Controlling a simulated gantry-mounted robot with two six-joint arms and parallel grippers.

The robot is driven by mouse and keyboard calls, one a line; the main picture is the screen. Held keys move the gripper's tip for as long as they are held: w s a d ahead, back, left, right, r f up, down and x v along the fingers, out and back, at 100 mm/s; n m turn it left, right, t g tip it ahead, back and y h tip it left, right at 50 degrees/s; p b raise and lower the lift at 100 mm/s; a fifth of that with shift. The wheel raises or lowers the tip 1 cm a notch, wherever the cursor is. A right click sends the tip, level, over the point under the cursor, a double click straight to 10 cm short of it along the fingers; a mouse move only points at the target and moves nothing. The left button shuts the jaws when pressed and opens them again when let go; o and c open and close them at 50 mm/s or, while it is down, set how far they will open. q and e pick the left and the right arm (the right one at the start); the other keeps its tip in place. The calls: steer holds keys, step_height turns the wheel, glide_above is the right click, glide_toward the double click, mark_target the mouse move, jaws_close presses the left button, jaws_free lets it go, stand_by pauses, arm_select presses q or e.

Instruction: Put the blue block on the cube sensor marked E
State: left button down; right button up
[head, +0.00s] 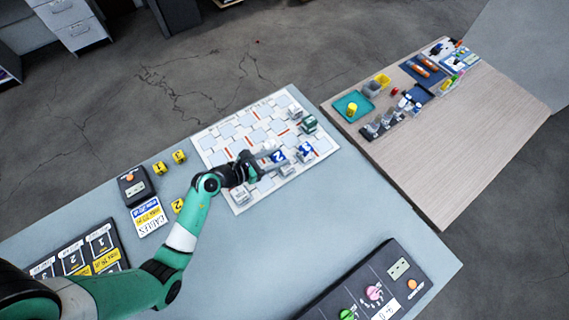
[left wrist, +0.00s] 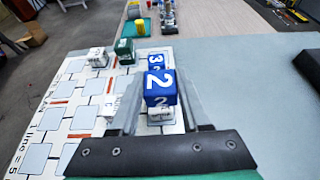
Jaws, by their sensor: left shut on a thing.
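The blue block marked 2 (left wrist: 158,82) is between the fingers of my left gripper (left wrist: 157,95), which is shut on it. In the head view the blue block (head: 278,156) is over the right part of the sensor board. A white cube sensor (left wrist: 161,117) shows just below the block; I cannot tell whether they touch, and its letter is not readable. A second blue block marked 3 (left wrist: 155,61) is just behind; in the head view it (head: 306,149) is to the right. I cannot make out which cube is marked E. My right gripper is not in view.
The white board (head: 222,148) has blue squares and red bars. A green cube (head: 309,123) and other white cubes (head: 295,110) (head: 240,196) stand on it. Yellow cubes (head: 160,168) and a black device (head: 134,186) are left. A control panel (head: 385,282) lies near the front.

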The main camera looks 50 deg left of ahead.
mark_target(283, 157)
arm_select(q)
steer(key=w+f, duration=0.1)
steer(key=w+f+b, duration=0.1)
steer(key=f, duration=0.1)
steer(key=shift+w+a+f, duration=0.1)
steer(key=shift+w+f, duration=0.05)
steer(key=shift+f, duration=0.1)
steer(key=shift+w, duration=0.25)
steer(key=f+b, duration=0.3)
steer(key=f, duration=0.1)
steer(key=shift+w, duration=0.2)
steer(key=shift+r, duration=0.15)
steer(key=shift+c, duration=1.9)
jaws_free()
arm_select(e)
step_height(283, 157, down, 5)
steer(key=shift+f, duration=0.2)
